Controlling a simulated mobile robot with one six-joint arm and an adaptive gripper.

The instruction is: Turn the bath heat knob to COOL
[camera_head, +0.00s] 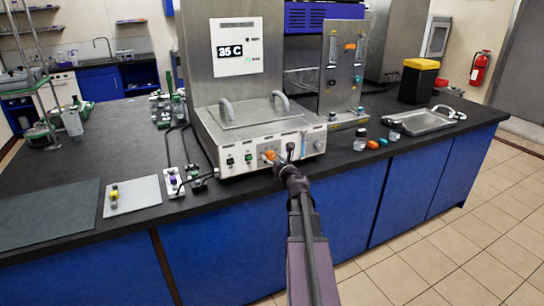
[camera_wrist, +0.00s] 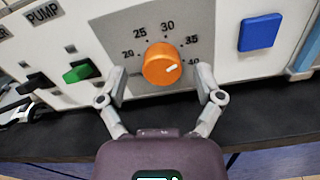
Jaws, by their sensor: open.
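An orange round knob (camera_wrist: 162,63) with a white pointer sits on the white front panel in the wrist view. No COOL mark is readable. My gripper (camera_wrist: 160,84) is open, with one finger on each side of the knob's lower part. I cannot tell whether the fingers touch it. In the head view, the orange knob (camera_head: 269,155) shows on the bath unit's front (camera_head: 240,164), and my gripper (camera_head: 282,164) is at the panel beside it.
A green switch (camera_wrist: 81,72) is left of the knob and a blue square button (camera_wrist: 260,33) right of it. The black bench edge runs just below the panel. Small bottles (camera_head: 361,138) and a metal tray (camera_head: 420,122) stand to the right.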

